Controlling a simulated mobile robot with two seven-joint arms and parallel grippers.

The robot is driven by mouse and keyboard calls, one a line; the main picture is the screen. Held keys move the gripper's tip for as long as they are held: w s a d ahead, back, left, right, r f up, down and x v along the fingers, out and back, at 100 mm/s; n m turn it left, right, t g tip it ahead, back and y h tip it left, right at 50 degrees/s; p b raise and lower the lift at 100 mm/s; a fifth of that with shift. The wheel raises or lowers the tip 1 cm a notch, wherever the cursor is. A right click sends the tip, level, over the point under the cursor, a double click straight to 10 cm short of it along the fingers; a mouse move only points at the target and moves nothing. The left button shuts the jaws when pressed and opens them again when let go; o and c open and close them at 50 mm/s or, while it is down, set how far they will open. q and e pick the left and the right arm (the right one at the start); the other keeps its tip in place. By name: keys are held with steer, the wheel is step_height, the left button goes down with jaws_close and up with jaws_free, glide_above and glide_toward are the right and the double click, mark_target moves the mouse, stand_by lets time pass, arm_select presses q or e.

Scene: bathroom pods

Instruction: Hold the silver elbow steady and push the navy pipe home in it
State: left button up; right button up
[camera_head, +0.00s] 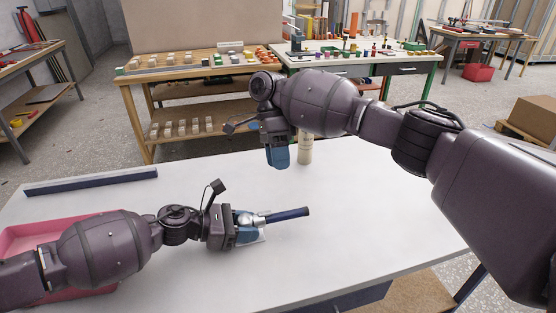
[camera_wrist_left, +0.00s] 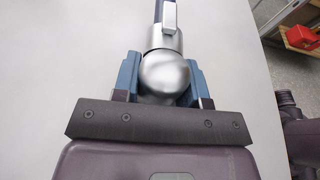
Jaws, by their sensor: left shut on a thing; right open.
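The silver elbow (camera_head: 250,219) lies low over the white table, gripped between the blue fingers of my left gripper (camera_head: 249,226). In the left wrist view the elbow (camera_wrist_left: 165,72) shows as a round silver body between both fingers (camera_wrist_left: 165,75). The navy pipe (camera_head: 290,213) points away from the elbow to the right; its near end meets the elbow's mouth. In the left wrist view the pipe (camera_wrist_left: 166,8) shows only at the top edge. How deep it sits, I cannot tell. My right gripper (camera_head: 278,157) is open, pointing down above the table, apart from the pipe.
A beige cylinder (camera_head: 304,148) stands just beside my right gripper. A pink tray (camera_head: 20,240) sits at the left, partly behind my left arm. A dark navy bar (camera_head: 92,182) lies along the back left. The table's right part is clear.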

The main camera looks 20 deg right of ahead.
arm_select(q)
steer(key=shift+f, duration=0.1)
steer(key=o, duration=0.9)
